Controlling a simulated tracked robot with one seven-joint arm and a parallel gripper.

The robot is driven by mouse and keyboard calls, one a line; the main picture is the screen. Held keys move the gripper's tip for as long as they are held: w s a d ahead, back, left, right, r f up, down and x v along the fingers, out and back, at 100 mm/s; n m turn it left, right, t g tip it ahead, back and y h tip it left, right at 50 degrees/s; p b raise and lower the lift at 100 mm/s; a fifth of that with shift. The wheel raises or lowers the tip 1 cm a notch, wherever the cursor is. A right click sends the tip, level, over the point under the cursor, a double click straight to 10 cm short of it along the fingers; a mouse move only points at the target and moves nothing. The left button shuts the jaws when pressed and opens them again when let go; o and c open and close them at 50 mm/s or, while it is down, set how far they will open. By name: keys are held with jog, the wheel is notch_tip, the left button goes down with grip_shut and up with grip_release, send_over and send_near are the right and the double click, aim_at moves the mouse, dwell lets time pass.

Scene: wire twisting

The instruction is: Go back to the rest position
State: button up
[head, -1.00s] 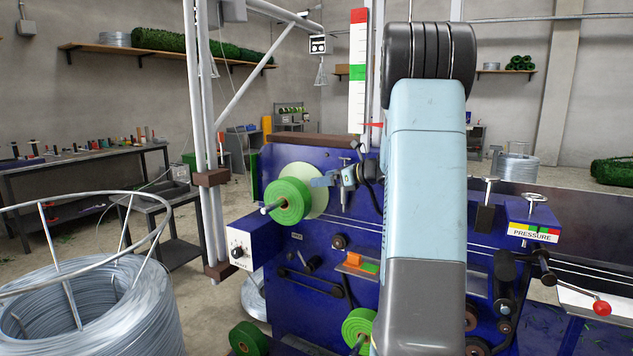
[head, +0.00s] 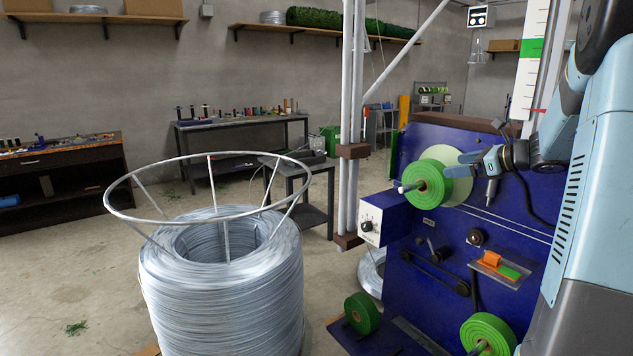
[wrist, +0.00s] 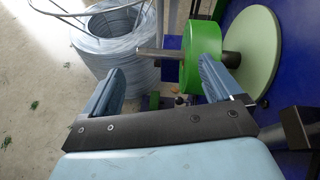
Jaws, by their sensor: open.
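My gripper (head: 464,163) is at the blue machine's upper left, beside the green spool (head: 428,183) and its pale disc (head: 459,187). In the wrist view my gripper (wrist: 157,86) has its two blue fingers spread wide. Nothing is held between them. The green spool (wrist: 202,55) there lies just beyond the right finger, on a grey shaft; I cannot tell whether the finger touches it. My arm reaches in from the right side of the head view.
A large wire coil (head: 222,290) with a ring frame (head: 120,203) stands at the front left. The blue machine (head: 420,270) fills the right, with a dial box (head: 385,217) sticking out. Upright poles (head: 352,100) stand behind. Floor at the left is open.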

jog(key=s+a+r+n+g+h, duration=0.2)
jog(key=s+a+n+g, duration=0.3)
jog(key=s+a+n, duration=0.9)
jog(key=s+a+f+n+h, duration=0.1)
jog(key=s+a+n+h, duration=0.1)
jog(key=s+n, duration=0.4)
jog(key=s+a+f+n+h, duration=0.1)
jog(key=s+n+h, duration=0.3)
jog(key=s, duration=1.2)
jog(key=shift+a+f+n+h, duration=0.4)
jog(key=shift+f+n, duration=0.2)
jog(key=shift+n, duration=0.4)
